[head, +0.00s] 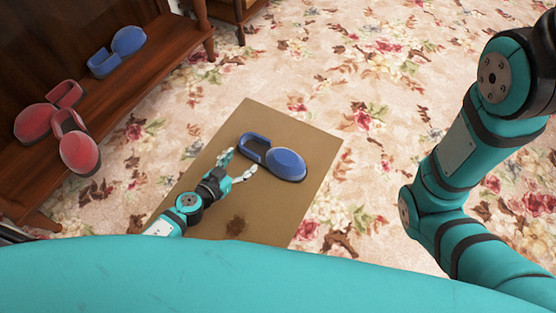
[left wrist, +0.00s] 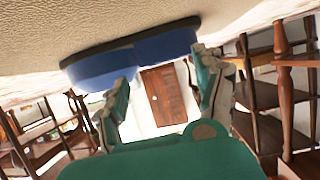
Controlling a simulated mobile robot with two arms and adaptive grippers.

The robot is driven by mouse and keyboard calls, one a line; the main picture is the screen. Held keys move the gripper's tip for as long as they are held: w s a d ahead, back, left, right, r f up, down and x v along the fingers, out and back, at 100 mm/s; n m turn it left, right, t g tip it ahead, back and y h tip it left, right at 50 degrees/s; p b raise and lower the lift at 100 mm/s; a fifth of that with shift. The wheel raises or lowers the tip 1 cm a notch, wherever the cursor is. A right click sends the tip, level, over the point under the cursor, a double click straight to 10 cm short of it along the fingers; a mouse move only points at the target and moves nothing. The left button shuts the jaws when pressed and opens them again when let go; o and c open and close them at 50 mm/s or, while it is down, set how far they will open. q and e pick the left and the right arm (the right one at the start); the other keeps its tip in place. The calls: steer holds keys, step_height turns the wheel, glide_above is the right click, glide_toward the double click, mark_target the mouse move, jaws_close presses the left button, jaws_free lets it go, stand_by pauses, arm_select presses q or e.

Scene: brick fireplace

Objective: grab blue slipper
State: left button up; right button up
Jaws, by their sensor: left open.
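A blue slipper (head: 286,164) lies on a tan mat (head: 315,146) on the floor in the head view. My left gripper (head: 241,163) is open beside the slipper's near left side, its two fingers spread towards it. In the left wrist view the blue slipper (left wrist: 130,60) shows just ahead of the open fingers of my left gripper (left wrist: 160,85). One finger overlaps the slipper's edge in that view; I cannot tell whether they touch. Another blue slipper (head: 127,41) sits on the wooden shelf at upper left. My right gripper is not in view.
A pair of red slippers (head: 78,152) is on the low wooden shelf (head: 158,66) at left. The floral carpet (head: 370,95) beyond the mat is clear. My right arm stands at the right.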

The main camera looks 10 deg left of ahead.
mark_target(251, 154)
arm_select(q)
steer(key=b+x, duration=0.1)
steer(key=x, duration=0.4)
steer(key=shift+w+f, duration=0.1)
steer(key=shift+f, duration=0.1)
steer(key=c, duration=1.1)
steer(key=shift+o, duration=0.2)
steer(key=shift+r, duration=0.15)
